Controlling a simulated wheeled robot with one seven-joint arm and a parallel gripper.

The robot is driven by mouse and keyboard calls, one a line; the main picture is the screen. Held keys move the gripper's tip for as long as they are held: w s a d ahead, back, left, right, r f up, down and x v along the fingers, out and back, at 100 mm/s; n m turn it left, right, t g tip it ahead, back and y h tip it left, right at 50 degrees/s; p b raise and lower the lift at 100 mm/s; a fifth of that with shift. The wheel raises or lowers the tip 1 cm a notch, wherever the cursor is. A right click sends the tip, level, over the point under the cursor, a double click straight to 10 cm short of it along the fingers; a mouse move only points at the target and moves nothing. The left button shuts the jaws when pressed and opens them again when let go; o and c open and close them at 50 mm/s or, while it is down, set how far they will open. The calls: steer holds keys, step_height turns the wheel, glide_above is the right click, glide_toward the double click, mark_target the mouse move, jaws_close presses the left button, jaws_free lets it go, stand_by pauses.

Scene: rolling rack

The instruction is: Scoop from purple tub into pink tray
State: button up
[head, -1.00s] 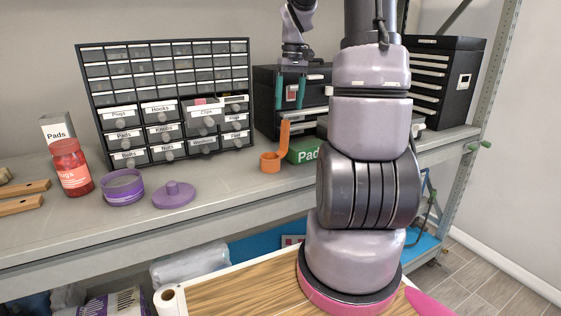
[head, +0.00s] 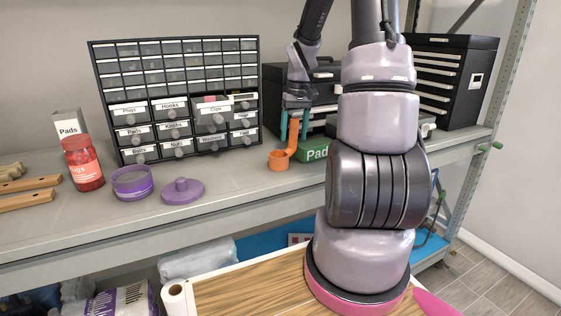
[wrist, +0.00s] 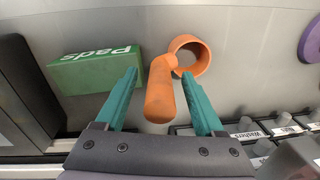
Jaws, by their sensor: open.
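The orange scoop (head: 281,159) stands on the shelf with its cup down and its handle upright. In the wrist view the scoop's handle (wrist: 160,90) lies between the two teal fingers, with a gap on each side. My gripper (head: 293,122) is open around the top of the handle, pointing down; it also shows in the wrist view (wrist: 163,92). The purple tub (head: 132,183) stands on the shelf to the left, and its purple lid (head: 182,191) lies flat beside it. I see no pink tray for certain; a pink edge (head: 436,303) shows at the bottom right.
A green Pads box (head: 316,150) stands close beside the scoop. A black drawer cabinet (head: 180,100) is behind, with one Clips drawer pulled out. A red jar (head: 83,165) stands left of the tub. Black tool chests (head: 452,82) are at the right. The front of the shelf is clear.

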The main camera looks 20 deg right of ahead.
jaws_close()
